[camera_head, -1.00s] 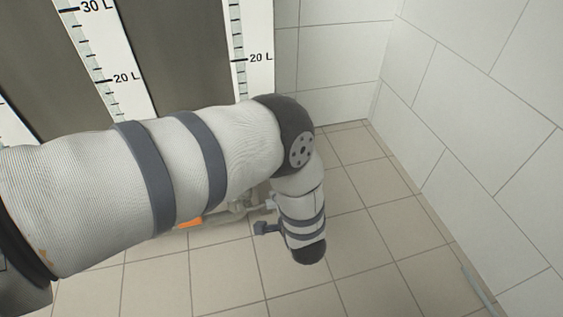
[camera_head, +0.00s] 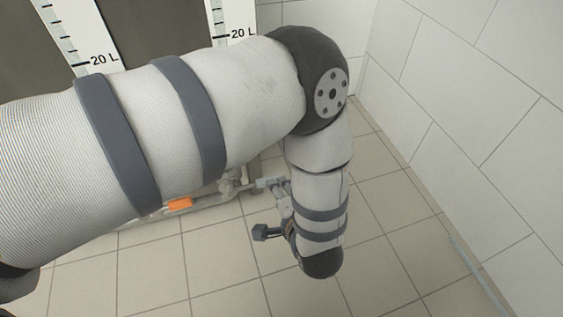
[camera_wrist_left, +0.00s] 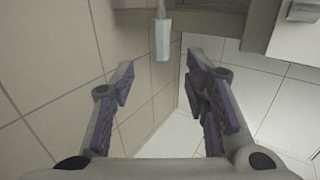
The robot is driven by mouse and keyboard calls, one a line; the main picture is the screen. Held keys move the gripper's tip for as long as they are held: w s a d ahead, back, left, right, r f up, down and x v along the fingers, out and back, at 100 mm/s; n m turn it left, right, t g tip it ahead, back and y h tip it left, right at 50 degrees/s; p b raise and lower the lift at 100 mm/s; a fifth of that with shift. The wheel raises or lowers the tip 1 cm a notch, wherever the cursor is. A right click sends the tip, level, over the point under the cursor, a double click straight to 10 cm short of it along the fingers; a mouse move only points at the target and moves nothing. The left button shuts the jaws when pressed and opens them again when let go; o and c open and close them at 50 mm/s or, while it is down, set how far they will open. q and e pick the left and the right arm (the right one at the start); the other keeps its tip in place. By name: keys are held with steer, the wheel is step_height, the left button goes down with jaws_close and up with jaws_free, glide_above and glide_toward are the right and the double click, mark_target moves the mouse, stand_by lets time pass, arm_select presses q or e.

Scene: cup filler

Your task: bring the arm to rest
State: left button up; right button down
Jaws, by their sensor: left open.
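My left arm (camera_head: 210,120) comes in from the left in the head view, bends at a dark elbow joint and hangs down over the tiled floor. My left gripper (camera_wrist_left: 160,88) shows in the left wrist view. Its two purple-grey fingers stand apart with nothing between them. My right gripper is in neither view.
Scales with litre marks (camera_head: 80,38) stand on a dark surface at the back. A pipe with an orange part (camera_head: 180,203) runs low behind my arm. A white tiled wall (camera_head: 470,130) rises on the right. Tiled floor (camera_head: 390,235) is clear beside the forearm.

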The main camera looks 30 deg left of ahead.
arm_select(q)
steer(key=shift+v, duration=0.8)
